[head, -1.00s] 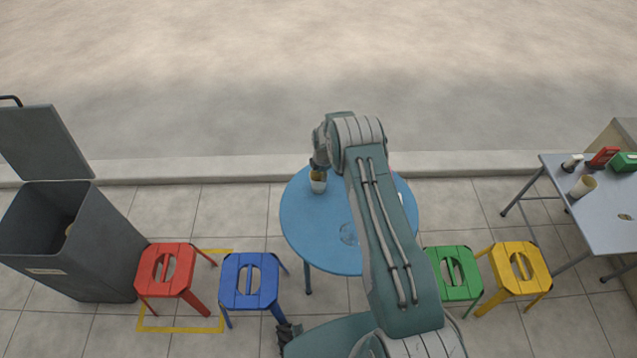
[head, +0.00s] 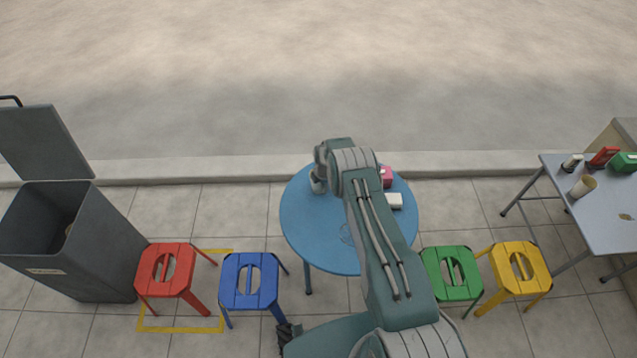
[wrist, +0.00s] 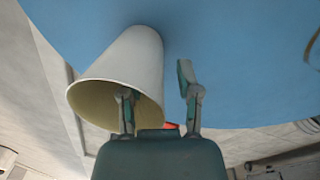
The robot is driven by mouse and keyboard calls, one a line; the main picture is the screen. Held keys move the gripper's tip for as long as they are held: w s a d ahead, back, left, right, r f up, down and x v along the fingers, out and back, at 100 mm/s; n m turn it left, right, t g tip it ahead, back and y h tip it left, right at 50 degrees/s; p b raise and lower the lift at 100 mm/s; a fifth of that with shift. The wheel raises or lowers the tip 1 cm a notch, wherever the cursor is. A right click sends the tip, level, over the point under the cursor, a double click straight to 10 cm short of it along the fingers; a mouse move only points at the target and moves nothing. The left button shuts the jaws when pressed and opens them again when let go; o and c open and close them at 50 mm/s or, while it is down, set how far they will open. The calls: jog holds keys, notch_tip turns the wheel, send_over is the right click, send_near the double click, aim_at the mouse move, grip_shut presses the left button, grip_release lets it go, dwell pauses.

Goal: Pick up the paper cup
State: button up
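The paper cup (wrist: 130,60) is pale with a tan inside and stands on the round blue table (head: 310,235). In the wrist view its open mouth faces the camera. My gripper (wrist: 157,95) is open at the cup's rim. Its left finger overlaps the cup's mouth, and its right finger is outside the cup, to the right, over blue tabletop. I cannot tell how deep the left finger reaches into the cup. In the head view, the cup (head: 317,187) is mostly hidden beneath my gripper (head: 319,172) at the table's left side.
A pink box (head: 386,176) and a white box (head: 394,201) sit at the table's right. Red (head: 169,270), blue (head: 249,281), green (head: 452,273) and yellow (head: 520,268) stools stand around it. An open grey bin (head: 95,255) is left; a side table (head: 610,220) is right.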

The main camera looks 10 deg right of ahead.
grip_shut()
jog(key=shift+r, duration=0.1)
jog(key=shift+r, duration=0.6)
notch_tip(320, 180, up, 2)
jog(key=shift+r, duration=0.1)
jog(key=s+a+r, duration=0.6)
jog(key=a+r, duration=0.3)
jog(key=a, duration=0.3)
jog(key=shift+s+a+r, duration=0.2)
jog(key=shift+a, duration=0.05)
